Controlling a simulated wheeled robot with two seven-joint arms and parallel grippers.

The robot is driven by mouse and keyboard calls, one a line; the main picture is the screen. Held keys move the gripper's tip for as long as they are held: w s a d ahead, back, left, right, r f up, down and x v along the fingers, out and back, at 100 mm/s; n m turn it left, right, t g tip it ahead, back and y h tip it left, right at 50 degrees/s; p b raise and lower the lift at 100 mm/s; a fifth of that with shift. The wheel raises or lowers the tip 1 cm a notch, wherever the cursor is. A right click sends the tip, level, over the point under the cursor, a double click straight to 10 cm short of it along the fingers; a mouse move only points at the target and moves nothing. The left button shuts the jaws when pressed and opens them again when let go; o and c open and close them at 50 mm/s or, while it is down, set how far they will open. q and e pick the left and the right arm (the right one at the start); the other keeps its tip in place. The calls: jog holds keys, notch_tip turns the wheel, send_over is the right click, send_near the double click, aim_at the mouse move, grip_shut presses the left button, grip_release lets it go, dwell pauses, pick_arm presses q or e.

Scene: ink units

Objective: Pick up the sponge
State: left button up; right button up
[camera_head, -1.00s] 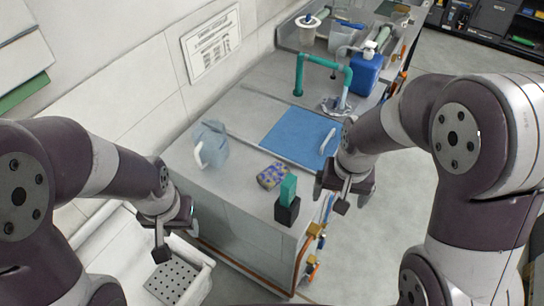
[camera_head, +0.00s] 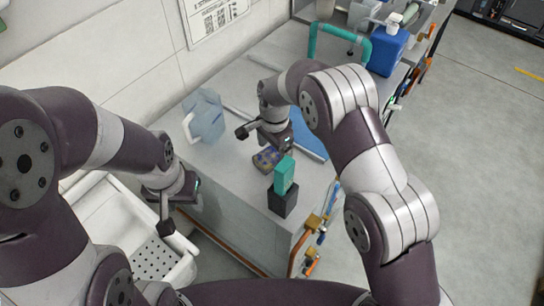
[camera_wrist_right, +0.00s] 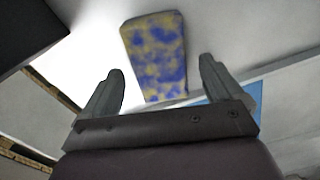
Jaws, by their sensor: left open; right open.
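The sponge (camera_head: 266,160), a flat block mottled yellow and blue, lies on the grey counter just behind a green-and-black block. My right gripper (camera_head: 262,141) is open and empty above the counter, close behind the sponge, and partly overlaps it in the head view. In the right wrist view the sponge (camera_wrist_right: 156,55) shows beyond and between the two spread fingers (camera_wrist_right: 161,70), apart from both. My left gripper (camera_head: 183,212) is open and empty, low at the left over the white sink.
A green block (camera_head: 285,174) on a black base (camera_head: 282,201) stands close in front of the sponge. A translucent bluish jug (camera_head: 206,115) stands left of my right gripper. A blue mat (camera_head: 309,142), a teal faucet (camera_head: 340,36) and a blue bottle (camera_head: 388,52) are further right and back.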

aim_at(274, 152)
jog(key=shift+f, duration=0.85)
jog(key=c, duration=1)
notch_tip(274, 152, up, 7)
jog(key=shift+f+b, duration=0.15)
jog(key=shift+b, duration=0.3)
notch_tip(274, 152, up, 4)
jog(key=shift+f+p, duration=0.2)
jog(key=shift+p, duration=0.8)
jog(key=shift+f, duration=0.1)
